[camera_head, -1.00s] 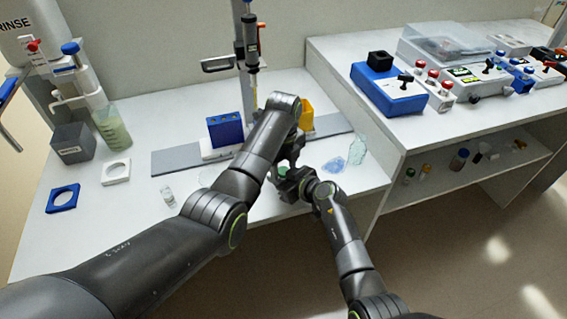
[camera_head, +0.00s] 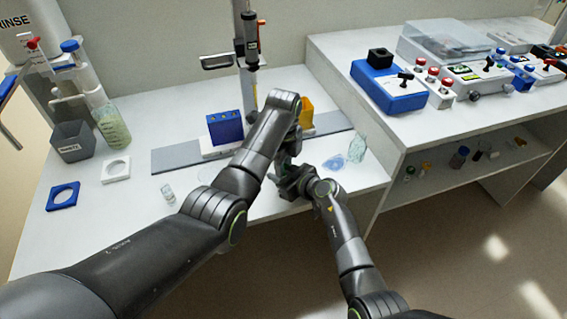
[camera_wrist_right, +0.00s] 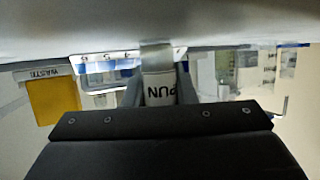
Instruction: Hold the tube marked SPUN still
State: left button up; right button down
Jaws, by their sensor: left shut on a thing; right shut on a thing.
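The tube marked SPUN (camera_wrist_right: 160,90) stands between the fingers of my right gripper (camera_wrist_right: 160,97) in the right wrist view. Its white label reads "PUN" upside down; the first letter is hidden. The right gripper is shut on it. In the head view my right gripper (camera_head: 285,180) is low over the front of the bench, and the tube is mostly hidden by the arms. My left gripper (camera_head: 288,155) is just above and beside the right one. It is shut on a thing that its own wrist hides.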

pick_arm(q)
jog(key=o, duration=1.1)
jog(key=shift+r, duration=0.1)
notch_tip(320, 180, up, 4)
jog(key=shift+r, duration=0.15)
jog(key=shift+c, duration=0.4)
notch_tip(320, 180, up, 3)
jog(key=m, duration=0.3)
notch_tip(320, 180, down, 8)
jog(key=shift+r, duration=0.2)
jog(key=shift+c, duration=0.3)
